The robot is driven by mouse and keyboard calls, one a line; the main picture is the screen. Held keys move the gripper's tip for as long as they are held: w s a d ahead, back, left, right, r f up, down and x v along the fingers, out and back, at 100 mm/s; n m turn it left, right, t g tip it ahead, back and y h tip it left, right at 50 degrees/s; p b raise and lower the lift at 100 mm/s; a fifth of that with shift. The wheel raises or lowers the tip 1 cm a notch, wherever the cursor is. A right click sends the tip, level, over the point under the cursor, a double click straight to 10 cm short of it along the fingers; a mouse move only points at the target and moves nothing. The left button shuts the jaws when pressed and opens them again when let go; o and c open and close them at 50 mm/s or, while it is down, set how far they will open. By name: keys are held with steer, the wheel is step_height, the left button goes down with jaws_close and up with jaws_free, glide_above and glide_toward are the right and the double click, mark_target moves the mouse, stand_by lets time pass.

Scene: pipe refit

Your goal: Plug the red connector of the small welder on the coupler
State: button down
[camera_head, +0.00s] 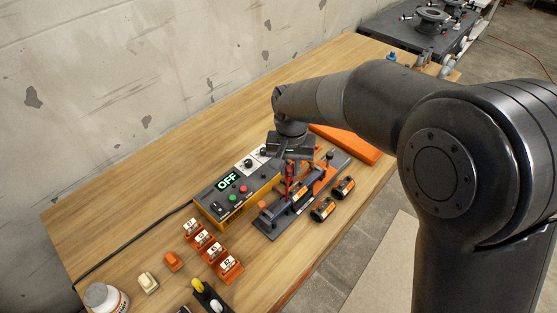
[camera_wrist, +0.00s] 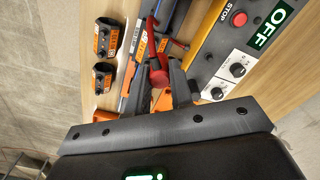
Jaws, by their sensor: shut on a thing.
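The small welder (camera_head: 236,190) is a grey-topped box with yellow sides and a green OFF display, on the wooden table in the head view. Its top also shows in the wrist view (camera_wrist: 233,58). My gripper (camera_head: 291,165) is beside it, over a dark jig (camera_head: 270,223) with orange clamps. In the wrist view my gripper (camera_wrist: 160,72) is shut on the red connector (camera_wrist: 158,75), which also shows below the fingers in the head view (camera_head: 290,172). A dark coupler with an orange label (camera_head: 303,199) lies in the jig. Whether the connector touches it cannot be told.
Two loose black fittings with orange labels (camera_head: 323,209) (camera_head: 344,187) lie right of the jig. Several orange labelled blocks (camera_head: 214,250) stand in front of the welder. An orange case (camera_head: 350,143) lies behind the jig. The table's back left is clear.

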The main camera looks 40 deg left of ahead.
mark_target(292, 178)
steer(key=shift+d+m, duration=0.5)
steer(key=shift+f, duration=1.6)
steer(key=shift+f, duration=0.4)
steer(key=shift+f, duration=0.4)
steer(key=shift+f, duration=0.55)
steer(key=c, duration=1.2)
jaws_free()
steer(key=shift+o, duration=0.8)
